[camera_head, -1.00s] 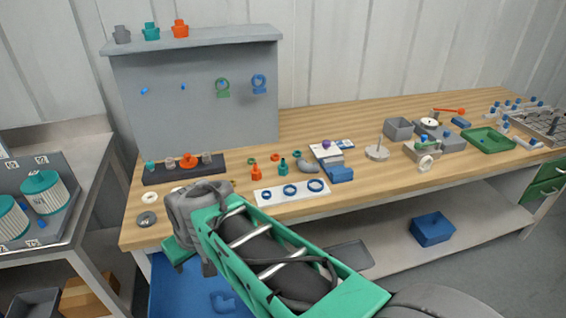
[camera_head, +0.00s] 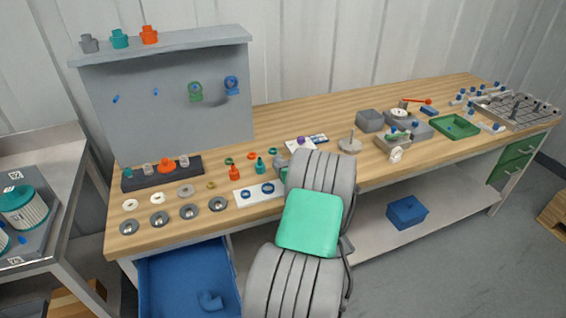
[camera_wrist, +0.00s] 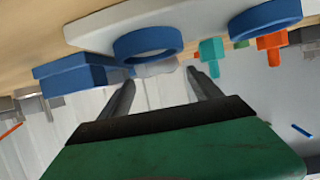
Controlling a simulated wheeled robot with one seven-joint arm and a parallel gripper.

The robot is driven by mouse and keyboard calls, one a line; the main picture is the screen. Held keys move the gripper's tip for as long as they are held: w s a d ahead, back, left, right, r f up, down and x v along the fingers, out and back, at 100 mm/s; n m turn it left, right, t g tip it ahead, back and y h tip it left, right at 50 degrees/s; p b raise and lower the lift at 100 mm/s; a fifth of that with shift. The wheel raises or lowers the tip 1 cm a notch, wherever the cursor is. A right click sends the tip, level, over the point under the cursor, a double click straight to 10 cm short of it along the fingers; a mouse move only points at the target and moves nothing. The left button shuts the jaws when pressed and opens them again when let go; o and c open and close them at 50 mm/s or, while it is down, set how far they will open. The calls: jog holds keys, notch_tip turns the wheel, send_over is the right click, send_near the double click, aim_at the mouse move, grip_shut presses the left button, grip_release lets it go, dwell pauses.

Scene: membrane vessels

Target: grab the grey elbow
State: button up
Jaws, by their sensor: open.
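The grey elbow (camera_wrist: 157,69) shows in the wrist view as a pale grey shape between and beyond the fingertips, partly covered by a blue ring (camera_wrist: 148,43). In the head view my arm hides it. My gripper (camera_wrist: 160,79) is open, its two dark fingers apart with nothing between them. The fingers point toward the elbow; I cannot tell the exact gap. In the head view the fingers are hidden behind my arm.
A white plate (camera_head: 244,204) with blue rings lies close by. Orange (camera_head: 234,173) and teal (camera_head: 260,165) fittings stand left of my arm. A blue block (camera_wrist: 85,78) is beside the fingers. Grey discs (camera_head: 189,212) lie at the front left, above an open blue drawer (camera_head: 160,265).

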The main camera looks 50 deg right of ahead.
aim_at(284, 163)
jog(key=x, duration=0.2)
jog(key=shift+w+d+f, duration=0.15)
jog(key=shift+w, duration=0.1)
jog(key=shift+c, duration=0.2)
jog(key=c, duration=1.1)
